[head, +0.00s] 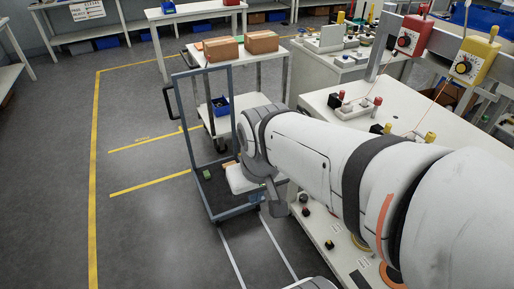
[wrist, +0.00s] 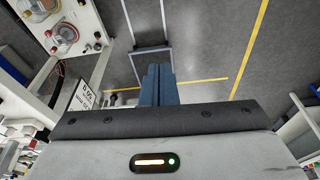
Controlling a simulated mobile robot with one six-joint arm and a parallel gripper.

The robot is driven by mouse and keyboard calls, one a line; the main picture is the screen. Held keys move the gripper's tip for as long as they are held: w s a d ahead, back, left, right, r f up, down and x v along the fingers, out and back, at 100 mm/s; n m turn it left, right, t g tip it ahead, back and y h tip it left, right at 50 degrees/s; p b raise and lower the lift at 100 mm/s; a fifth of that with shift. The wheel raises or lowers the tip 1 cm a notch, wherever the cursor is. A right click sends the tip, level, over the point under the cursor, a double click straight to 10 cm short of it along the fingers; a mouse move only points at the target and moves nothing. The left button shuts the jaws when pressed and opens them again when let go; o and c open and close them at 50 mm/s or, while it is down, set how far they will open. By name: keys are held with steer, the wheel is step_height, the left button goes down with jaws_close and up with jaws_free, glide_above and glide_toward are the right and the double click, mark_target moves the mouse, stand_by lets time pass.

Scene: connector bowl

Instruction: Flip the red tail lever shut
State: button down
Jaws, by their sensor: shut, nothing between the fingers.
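My gripper (wrist: 157,72) shows in the wrist view as two blue-grey fingers pressed together with nothing between them. They point out over the grey floor and the cart frame, apart from the bench. In the head view my arm crosses the right half, and its end hangs over the cart beside the bench; the fingers are not clear there. I cannot single out the red tail lever. Small red-topped parts (head: 378,101) stand on a white block on the bench (head: 322,98), too small to tell their shape. A red box with a dial (head: 411,36) is mounted above the bench.
A blue-grey cart (head: 228,68) stands left of the bench. A table behind it carries cardboard boxes (head: 262,41). A yellow dial box (head: 474,61) is beside the red one. Part of the bench is hidden behind my arm. The floor at left, with yellow lines (head: 96,150), is clear.

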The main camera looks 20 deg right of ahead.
steer(key=shift+d, duration=0.2)
steer(key=w+d+f+n+g+h+b, duration=0.1)
steer(key=w+d+f+n+h+b, duration=0.2)
steer(key=w+d+f+b, duration=0.65)
steer(key=w+d+f+n+g+h+b, duration=0.25)
steer(key=w+f+b, duration=0.35)
steer(key=f, duration=0.8)
steer(key=w+d+f+n+g+h+b, duration=0.1)
steer(key=w+d+f+n+h+b, duration=0.3)
steer(key=w+d+f+b, duration=0.45)
steer(key=w+d+f+n+t+h+b, duration=0.1)
steer(key=w+d+f+n+b, duration=0.1)
steer(key=f, duration=1.4)
steer(key=w+d+f+n+t+h+b, duration=0.1)
steer(key=f+n+b, duration=0.5)
steer(key=f, duration=1)
steer(key=w+d+f+n+t+h+b, duration=0.2)
steer(key=w+f, duration=0.5)
steer(key=f, duration=0.9)
steer(key=d+n+t+b, duration=0.1)
steer(key=d+n+b, duration=0.1)
steer(key=shift+d, duration=0.35)
steer(key=shift+f, duration=0.1)
